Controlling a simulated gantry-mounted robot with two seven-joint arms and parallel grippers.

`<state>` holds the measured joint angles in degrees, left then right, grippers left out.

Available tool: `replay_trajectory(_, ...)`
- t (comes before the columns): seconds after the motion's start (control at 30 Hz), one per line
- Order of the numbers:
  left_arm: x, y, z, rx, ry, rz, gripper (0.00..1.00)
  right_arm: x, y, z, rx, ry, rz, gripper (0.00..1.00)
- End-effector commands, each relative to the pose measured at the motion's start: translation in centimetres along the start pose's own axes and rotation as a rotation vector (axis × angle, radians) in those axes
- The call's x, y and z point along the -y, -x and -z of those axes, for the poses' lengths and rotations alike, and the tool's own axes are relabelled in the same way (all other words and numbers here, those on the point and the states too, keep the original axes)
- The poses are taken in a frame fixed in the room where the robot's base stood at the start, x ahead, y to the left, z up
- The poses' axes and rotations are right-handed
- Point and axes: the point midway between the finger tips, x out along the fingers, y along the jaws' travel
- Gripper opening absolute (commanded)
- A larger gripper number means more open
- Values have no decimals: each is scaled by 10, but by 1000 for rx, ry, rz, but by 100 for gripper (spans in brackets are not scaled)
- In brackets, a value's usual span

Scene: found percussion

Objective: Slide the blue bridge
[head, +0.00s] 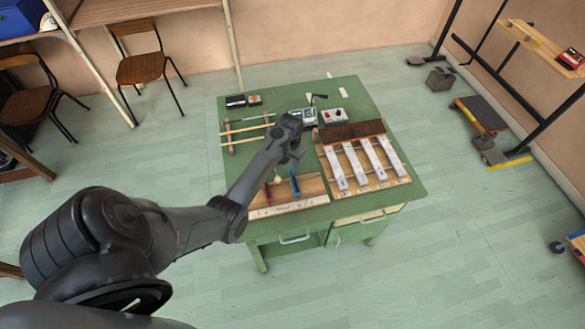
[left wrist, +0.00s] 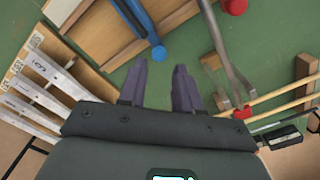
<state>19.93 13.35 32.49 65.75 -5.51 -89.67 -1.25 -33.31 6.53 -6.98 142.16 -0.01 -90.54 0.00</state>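The long blue piece (head: 295,186), which I take for the blue bridge, lies on a wooden board (head: 313,185) at the table's near left. In the left wrist view it is a blue bar (left wrist: 131,17) with a rounded blue end (left wrist: 158,53). My left gripper (head: 294,153) is above the table, just beyond the blue piece in the head view. In the left wrist view my left gripper (left wrist: 160,68) has its two fingers apart with nothing between them. The rounded end shows just past the fingertips; contact cannot be told. My right gripper is not in view.
A rack of pale metal bars (head: 362,164) stands right of the board. Wooden sticks (head: 246,129) lie at left. Small devices (head: 334,117) stand at the back. A metal, fork-like tool (left wrist: 224,52) lies beside the fingers in the left wrist view.

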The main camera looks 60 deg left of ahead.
Motion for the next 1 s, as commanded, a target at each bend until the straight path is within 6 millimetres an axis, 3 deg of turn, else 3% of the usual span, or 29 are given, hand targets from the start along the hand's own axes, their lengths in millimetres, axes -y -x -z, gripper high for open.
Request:
replay_trajectory(0.1, 0, -20, 0, 1, 0, 0, 33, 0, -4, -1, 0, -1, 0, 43)
replay_trajectory(0.3, 0, -40, 0, 0, -1, 1, 33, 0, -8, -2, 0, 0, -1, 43)
replay_trajectory(0.73, 0, -47, 0, -1, -1, 1, 33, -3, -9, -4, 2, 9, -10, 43)
replay_trajectory(0.77, 0, -47, 0, -1, -1, 1, 32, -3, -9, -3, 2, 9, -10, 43)
replay_trajectory(0.97, 0, -47, 0, -2, -1, 1, 1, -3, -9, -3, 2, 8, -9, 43)
replay_trajectory(1.0, 0, -47, 0, -2, -1, 1, 0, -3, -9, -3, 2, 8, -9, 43)
